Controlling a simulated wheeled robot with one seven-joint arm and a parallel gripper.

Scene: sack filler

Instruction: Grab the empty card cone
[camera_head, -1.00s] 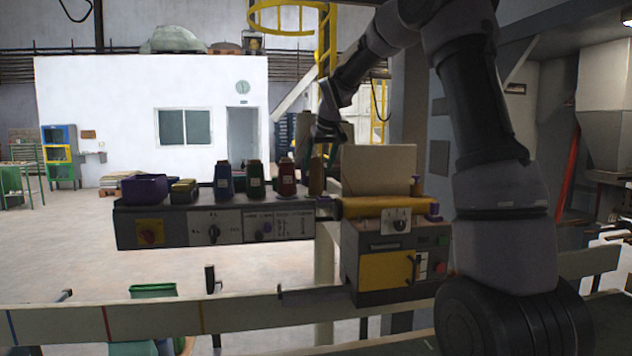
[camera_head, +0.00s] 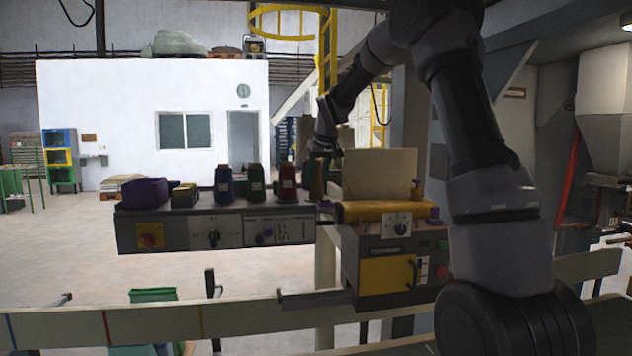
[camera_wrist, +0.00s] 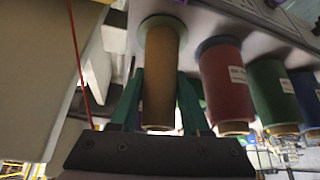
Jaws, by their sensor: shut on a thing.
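The empty card cone (camera_wrist: 160,75) is a bare brown tube in the middle of the wrist view. In the head view the card cone (camera_head: 317,180) stands at the right end of the row of spools, partly hidden by my arm. My gripper (camera_wrist: 160,95) has its two green fingers on either side of the cone and is shut on it. The cone's wider end still appears to be at the grey shelf top; I cannot tell whether it touches.
Red (camera_head: 288,184), green (camera_head: 255,184) and blue (camera_head: 223,183) thread spools stand to the left of the cone. A purple bin (camera_head: 145,193) stands at the shelf's left end. A beige panel (camera_head: 380,174) rises close on the right. A red thread (camera_wrist: 78,60) hangs near the cone.

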